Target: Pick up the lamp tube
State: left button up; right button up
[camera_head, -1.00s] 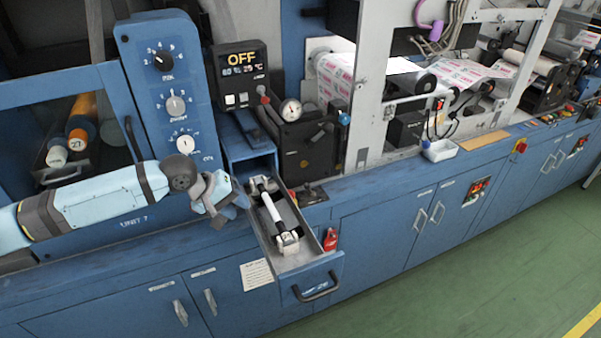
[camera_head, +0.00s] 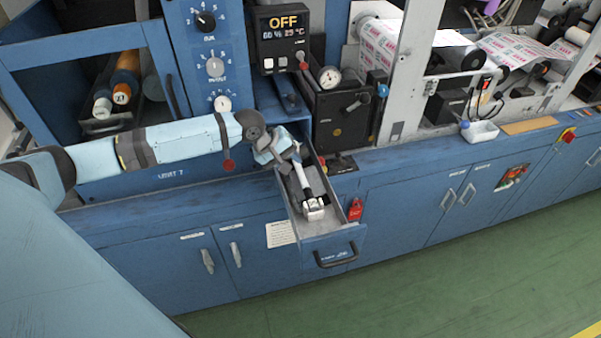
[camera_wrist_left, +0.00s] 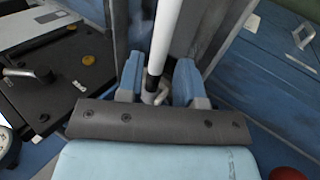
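The lamp tube (camera_head: 304,180) is white with dark bands near its ends. It lies lengthwise in the open drawer (camera_head: 334,240), its near end at a white holder (camera_head: 314,209). My left gripper (camera_head: 290,156) is over the back part of the drawer, at the tube's far end, and hides that end in the head view. In the left wrist view the tube (camera_wrist_left: 166,35) runs between the two blue fingers of the left gripper (camera_wrist_left: 159,68). The fingers stand apart with small gaps beside the tube. My right gripper is in neither view.
The blue cabinet (camera_head: 400,210) surrounds the drawer. A black box with a gauge (camera_head: 340,115) stands behind and right of it. A control panel (camera_head: 282,38) reading OFF is above. Green floor (camera_head: 430,290) in front is clear.

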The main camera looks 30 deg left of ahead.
aim_at(297, 167)
pick_arm(q)
jog(key=x, duration=0.3)
jog(key=shift+w+f, duration=0.1)
jog(key=shift+f, duration=0.05)
jog(key=shift+c, duration=0.5)
grip_shut()
